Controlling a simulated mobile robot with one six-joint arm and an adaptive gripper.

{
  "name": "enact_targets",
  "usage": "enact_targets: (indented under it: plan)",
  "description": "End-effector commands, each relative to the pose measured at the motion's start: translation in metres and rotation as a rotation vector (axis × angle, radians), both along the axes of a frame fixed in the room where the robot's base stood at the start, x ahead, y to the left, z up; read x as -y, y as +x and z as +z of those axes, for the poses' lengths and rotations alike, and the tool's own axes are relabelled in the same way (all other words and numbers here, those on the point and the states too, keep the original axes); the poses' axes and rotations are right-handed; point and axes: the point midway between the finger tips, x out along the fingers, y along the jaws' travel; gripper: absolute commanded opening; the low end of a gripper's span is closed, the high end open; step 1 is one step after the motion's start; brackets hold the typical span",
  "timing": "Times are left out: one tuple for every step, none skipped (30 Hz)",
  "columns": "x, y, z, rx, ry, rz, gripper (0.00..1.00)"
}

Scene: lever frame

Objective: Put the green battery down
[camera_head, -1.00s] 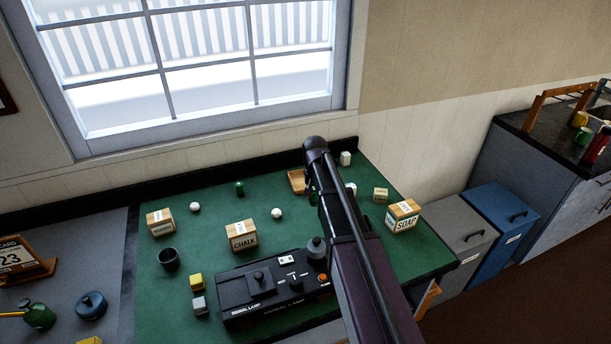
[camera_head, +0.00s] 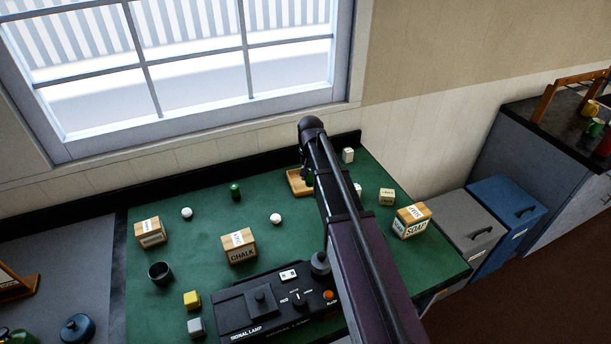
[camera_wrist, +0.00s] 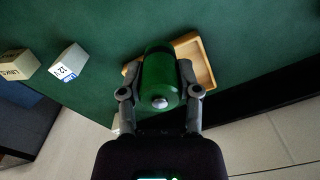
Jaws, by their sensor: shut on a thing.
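The green battery (camera_wrist: 158,78) is held between the two fingers of my gripper (camera_wrist: 160,92), its round end with a metal stud facing the wrist camera. In the wrist view it covers part of a shallow wooden tray (camera_wrist: 198,62) on the green mat. I cannot tell whether the battery touches the tray or is above it. In the head view, my arm hides most of my gripper, and a bit of green shows beside the wooden tray (camera_head: 296,187). Another small green cylinder (camera_head: 235,191) stands apart on the mat, to the left of the tray.
A white block marked 12V (camera_wrist: 68,62) stands near the tray. The soap box (camera_head: 413,220), chalk box (camera_head: 239,247), dark cup (camera_head: 160,272) and signal lamp unit (camera_head: 265,305) stand on the green mat (camera_head: 200,240). White balls lie left of my arm. A wall is behind.

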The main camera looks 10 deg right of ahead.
Motion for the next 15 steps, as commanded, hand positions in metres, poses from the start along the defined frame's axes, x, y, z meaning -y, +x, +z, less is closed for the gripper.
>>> enact_targets:
  plan:
    - [-0.0001,-0.0001,0.0,0.0,0.0,0.0,0.0]
    - [-0.0003,-0.0001,0.0,0.0,0.0,0.001,0.0]
    - [-0.0006,-0.0001,0.0,0.0,0.0,0.001,0.0]
    - [-0.0009,-0.0001,0.0,0.0,0.0,0.001,0.0]
    - [-0.0012,-0.0001,0.0,0.0,0.0,0.002,0.0]
    - [-0.0016,0.0,0.0,0.0,0.0,0.002,0.0]
    - [-0.0019,0.0,0.0,0.0,0.0,0.003,0.0]
    - [-0.0022,-0.0001,0.0,0.0,0.0,0.003,0.0]
    - [-0.0026,0.0,0.0,0.0,0.0,0.004,0.0]
    - [-0.0028,-0.0001,0.0,0.0,0.0,0.004,0.0]
    - [-0.0031,-0.0005,-0.0003,0.0,0.0,0.006,0.0]
    - [-0.0035,-0.0016,-0.0011,0.0,0.0,0.01,0.0]
    - [-0.0038,-0.0031,-0.002,0.0,0.0,0.015,0.0]
    - [-0.0042,-0.0051,-0.0032,0.0,0.0,0.021,0.0]
    - [-0.0048,-0.0086,-0.0053,0.0,0.0,0.035,0.0]
